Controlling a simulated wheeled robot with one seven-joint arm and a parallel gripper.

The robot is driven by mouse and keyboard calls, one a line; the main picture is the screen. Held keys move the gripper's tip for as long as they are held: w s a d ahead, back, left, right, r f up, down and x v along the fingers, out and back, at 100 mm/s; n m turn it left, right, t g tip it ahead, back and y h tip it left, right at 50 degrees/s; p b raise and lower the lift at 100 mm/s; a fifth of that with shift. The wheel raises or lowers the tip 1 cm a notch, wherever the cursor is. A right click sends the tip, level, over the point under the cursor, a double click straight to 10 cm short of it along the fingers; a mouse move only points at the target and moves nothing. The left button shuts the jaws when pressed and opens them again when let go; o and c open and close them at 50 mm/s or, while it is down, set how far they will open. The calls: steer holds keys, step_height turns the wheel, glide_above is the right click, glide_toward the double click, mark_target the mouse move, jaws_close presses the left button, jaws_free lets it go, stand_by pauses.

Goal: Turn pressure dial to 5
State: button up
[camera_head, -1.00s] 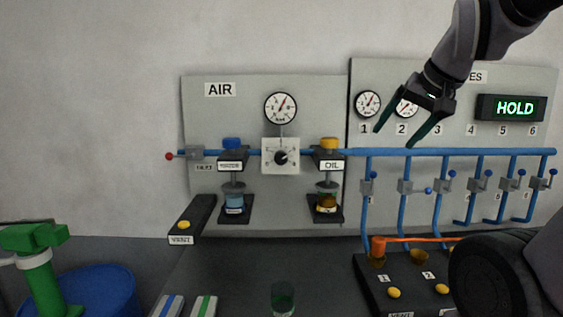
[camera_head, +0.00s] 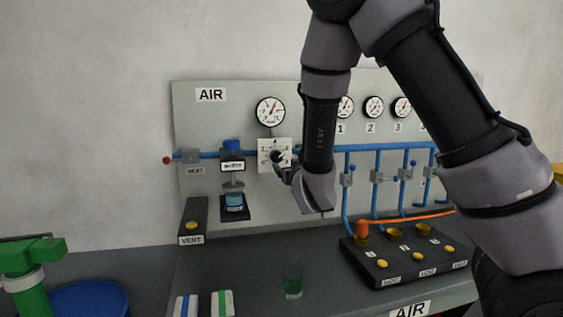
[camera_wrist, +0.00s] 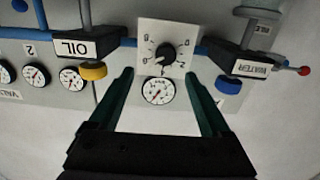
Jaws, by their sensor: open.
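The pressure dial is a black knob (camera_wrist: 166,52) on a white square plate (camera_head: 264,152) on the grey AIR panel. The small marks around it are too small to read surely. The round bar gauge (camera_head: 270,111) sits above it and shows upside down in the wrist view (camera_wrist: 158,91). My gripper (camera_wrist: 160,73) is open, its two green fingers spread either side of the plate with nothing between them. In the head view my gripper (camera_head: 286,172) is just at the lower right of the plate, partly hidden by my wrist. I cannot tell whether a finger touches.
A blue pipe (camera_head: 360,147) runs across the panel. The water unit with blue cap (camera_head: 232,146) is left of the dial; the OIL unit with yellow cap (camera_wrist: 93,71) is on its other side. Below are a glass (camera_head: 291,284) and a black valve block (camera_head: 405,262).

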mark_target(277, 158)
steer(key=shift+n, duration=0.3)
steer(key=x, duration=0.7)
steer(key=a+x, duration=0.1)
steer(key=x, duration=0.2)
steer(key=shift+w+r, duration=0.1)
jaws_close()
